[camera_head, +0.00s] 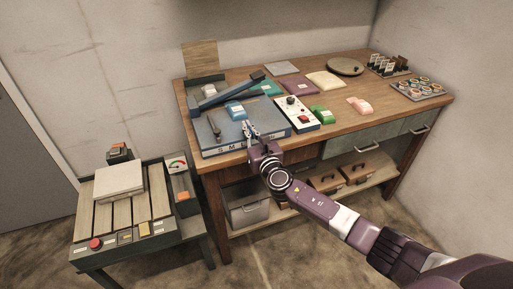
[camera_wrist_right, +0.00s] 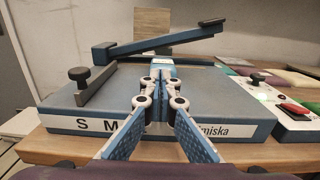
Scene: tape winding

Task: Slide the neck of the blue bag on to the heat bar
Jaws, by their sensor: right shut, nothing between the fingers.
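The blue bag (camera_head: 235,110) lies on the blue sealer plate (camera_head: 270,133), its white label up. In the right wrist view the bag (camera_wrist_right: 161,71) shows partly behind my fingers. A dark narrow bar (camera_head: 214,126) with a knob lies along the plate's left side; it also shows in the right wrist view (camera_wrist_right: 98,84). I cannot tell for sure whether it is the heat bar. A blue lever arm (camera_head: 228,91) is raised over the plate's back. My right gripper (camera_head: 250,130) is shut and empty at the plate's front edge, just before the bag. My left gripper is out of view.
A white control box (camera_head: 296,112) with a red button stands right of the plate. Green, purple, cream and pink bags lie around it. A round dark disc (camera_head: 345,66) and item trays (camera_head: 422,88) are at the right. A low side table (camera_head: 150,207) holds a pale box (camera_head: 119,181).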

